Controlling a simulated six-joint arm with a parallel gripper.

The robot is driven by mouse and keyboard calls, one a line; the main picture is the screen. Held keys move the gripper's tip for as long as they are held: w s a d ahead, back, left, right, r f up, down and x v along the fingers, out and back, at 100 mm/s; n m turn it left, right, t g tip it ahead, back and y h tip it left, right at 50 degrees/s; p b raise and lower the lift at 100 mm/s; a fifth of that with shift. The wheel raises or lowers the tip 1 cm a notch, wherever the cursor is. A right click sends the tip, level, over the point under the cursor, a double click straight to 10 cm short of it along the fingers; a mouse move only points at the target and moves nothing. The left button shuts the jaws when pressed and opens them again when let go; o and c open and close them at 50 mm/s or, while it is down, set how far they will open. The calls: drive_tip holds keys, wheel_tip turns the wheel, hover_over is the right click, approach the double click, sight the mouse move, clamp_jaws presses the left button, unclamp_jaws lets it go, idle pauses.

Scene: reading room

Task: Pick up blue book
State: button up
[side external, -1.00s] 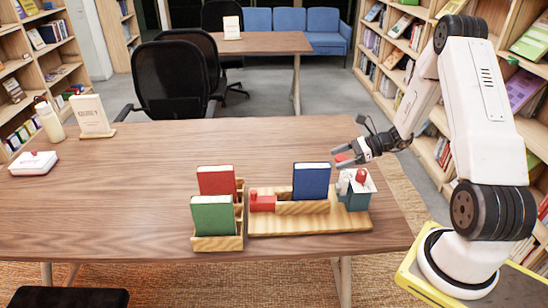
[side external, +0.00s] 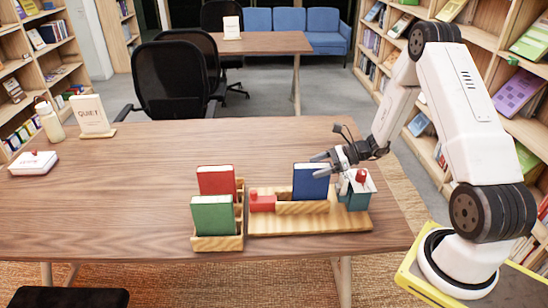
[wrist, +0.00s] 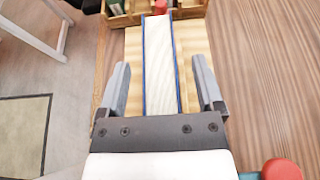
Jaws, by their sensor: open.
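The blue book (side external: 311,182) stands upright in a wooden holder on the light wooden board (side external: 345,222). In the wrist view I look down on its pale page edge and thin blue covers (wrist: 160,65), lying between my two fingers. My gripper (side external: 318,165) is open at the book's upper right in the side view; it also shows in the wrist view (wrist: 164,88), with a finger on each side and gaps to the book. Whether the fingertips reach below the book's top is hard to tell.
A red book (side external: 216,180) and a green book (side external: 212,216) stand in a rack (side external: 218,243) to the left. A red block (side external: 262,202) is beside the holder. A blue-grey box with a red knob (side external: 356,192) stands close below my gripper. The table's left side is mostly clear.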

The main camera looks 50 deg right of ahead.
idle(0.5)
clamp_jaws()
idle(1.3)
